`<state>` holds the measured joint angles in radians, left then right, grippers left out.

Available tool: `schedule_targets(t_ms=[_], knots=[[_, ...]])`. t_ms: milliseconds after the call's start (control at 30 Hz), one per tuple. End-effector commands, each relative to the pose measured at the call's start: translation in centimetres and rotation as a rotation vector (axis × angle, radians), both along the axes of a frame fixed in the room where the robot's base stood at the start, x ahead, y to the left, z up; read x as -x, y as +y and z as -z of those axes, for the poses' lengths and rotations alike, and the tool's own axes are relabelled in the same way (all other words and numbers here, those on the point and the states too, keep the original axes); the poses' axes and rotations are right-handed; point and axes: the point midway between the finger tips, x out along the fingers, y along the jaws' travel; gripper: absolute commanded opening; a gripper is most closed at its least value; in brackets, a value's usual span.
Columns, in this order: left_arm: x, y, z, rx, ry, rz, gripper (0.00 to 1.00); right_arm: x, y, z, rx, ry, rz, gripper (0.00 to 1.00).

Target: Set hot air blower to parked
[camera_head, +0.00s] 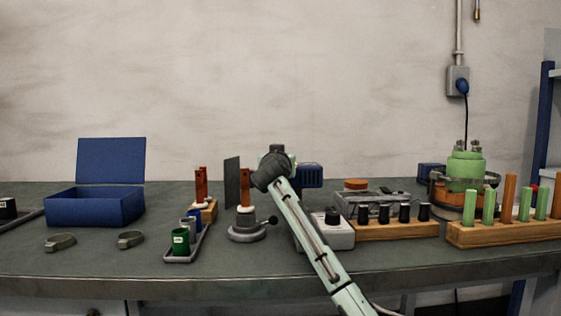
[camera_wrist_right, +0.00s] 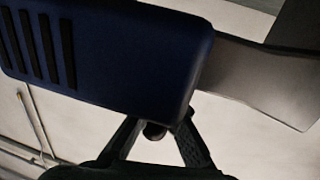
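The hot air blower (camera_head: 310,175) has a blue body with dark slots, partly behind my right arm in the head view. In the right wrist view its slotted blue body (camera_wrist_right: 120,45) fills the upper left, with a grey nozzle-like part (camera_wrist_right: 265,80) to the right. My right gripper (camera_wrist_right: 157,122) is close at the blower, its fingers running up to the underside of the body on either side of a small dark part. The body hides the fingertips, so their grip is unclear. In the head view my right wrist (camera_head: 272,170) hides the gripper. My left gripper is out of view.
A dark upright plate (camera_head: 232,183) and a round grey stand (camera_head: 247,232) are left of my arm. A white knobbed box (camera_head: 335,232) and a wooden block with black knobs (camera_head: 395,230) are to its right. An open blue box (camera_head: 95,207) stands far left.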

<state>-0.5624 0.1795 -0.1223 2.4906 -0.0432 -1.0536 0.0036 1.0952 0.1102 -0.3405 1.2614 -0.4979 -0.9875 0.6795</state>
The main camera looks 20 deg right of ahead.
Motion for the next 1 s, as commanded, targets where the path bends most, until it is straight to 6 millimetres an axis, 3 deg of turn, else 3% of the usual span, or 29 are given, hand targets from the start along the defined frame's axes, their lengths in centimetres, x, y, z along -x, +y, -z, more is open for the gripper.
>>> schedule_targets(t_ms=[33,567,800,1000], knots=[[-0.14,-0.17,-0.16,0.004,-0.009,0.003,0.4,0.07,0.14,-0.98,0.004,-0.017,0.007,0.0],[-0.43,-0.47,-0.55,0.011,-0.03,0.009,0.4,0.09,-0.04,-1.49,0.006,-0.026,0.029,0.0],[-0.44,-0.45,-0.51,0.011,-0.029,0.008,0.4,0.1,-0.11,-1.44,0.006,-0.025,0.031,0.32],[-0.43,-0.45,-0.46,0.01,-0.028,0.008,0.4,0.02,-0.13,-0.93,0.005,-0.016,0.032,0.32]])
